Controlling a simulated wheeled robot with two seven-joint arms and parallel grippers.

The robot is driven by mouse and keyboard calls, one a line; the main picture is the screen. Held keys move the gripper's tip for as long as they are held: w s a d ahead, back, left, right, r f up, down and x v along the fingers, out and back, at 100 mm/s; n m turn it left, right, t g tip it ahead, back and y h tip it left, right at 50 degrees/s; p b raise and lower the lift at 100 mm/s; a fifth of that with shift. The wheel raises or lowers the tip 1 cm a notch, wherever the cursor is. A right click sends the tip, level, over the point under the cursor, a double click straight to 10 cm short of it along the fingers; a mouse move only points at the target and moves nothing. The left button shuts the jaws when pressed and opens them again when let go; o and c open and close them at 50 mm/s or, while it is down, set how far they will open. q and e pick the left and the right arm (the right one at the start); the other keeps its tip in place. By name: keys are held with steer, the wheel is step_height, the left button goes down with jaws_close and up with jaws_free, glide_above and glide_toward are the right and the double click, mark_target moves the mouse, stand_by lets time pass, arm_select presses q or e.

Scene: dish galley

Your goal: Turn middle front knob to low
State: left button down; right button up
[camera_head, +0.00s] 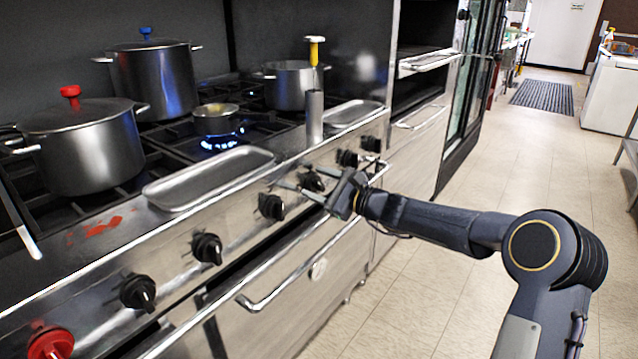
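A row of several black knobs runs along the steel front of the stove (235,215). My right gripper (302,183) reaches in from the right at one black knob (312,181) near the middle of the front. Its two thin fingers are spread apart, one to each side of that knob in the picture. I cannot tell if they touch it. Another black knob (271,207) is just left of the gripper, and one more (347,158) is just beyond it. A blue flame (219,143) burns under a small pan (217,118). My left gripper is not in view.
Large pots with a red-knobbed lid (85,150) and a blue-knobbed lid (155,80) stand on the left burners. A steel tray (210,178) lies on the front ledge. An oven handle (300,272) juts out below the knobs.

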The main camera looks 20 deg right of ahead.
steer(key=shift+o, duration=0.7)
steer(key=shift+r, duration=0.15)
steer(key=shift+s, duration=0.1)
steer(key=shift+s+d, duration=0.15)
steer(key=v, duration=0.7)
steer(key=shift+p, duration=0.3)
steer(key=shift+s, duration=0.2)
